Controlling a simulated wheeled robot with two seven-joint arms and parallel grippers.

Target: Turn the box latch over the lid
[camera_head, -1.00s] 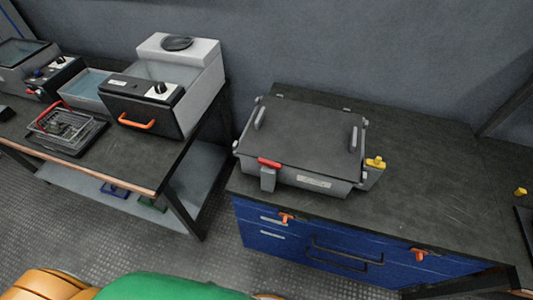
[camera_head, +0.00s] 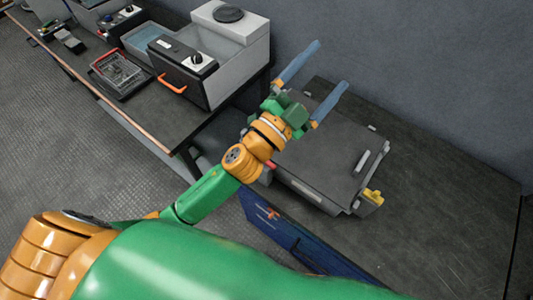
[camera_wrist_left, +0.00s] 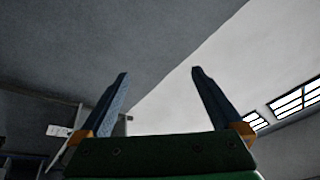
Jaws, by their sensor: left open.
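The grey box (camera_head: 310,192) stands on the dark worktop with its flat dark lid (camera_head: 335,143) on top. A yellow latch (camera_head: 373,196) sits at its right front corner and sticks out beside the lid. A small bit of the red latch (camera_head: 271,164) shows at the left front, mostly hidden by my arm. My left gripper (camera_head: 330,66) is open and empty, its blue fingers apart and in front of the box's far left part in the head view. In the left wrist view the open fingers (camera_wrist_left: 159,73) point at wall and ceiling. My right gripper is not in view.
Blue drawers (camera_head: 285,232) are under the worktop (camera_head: 440,195), which is clear right of the box. On the left bench stand a grey machine with an orange handle (camera_head: 172,84) and a wire basket (camera_head: 118,70). A grey wall (camera_head: 430,70) rises behind.

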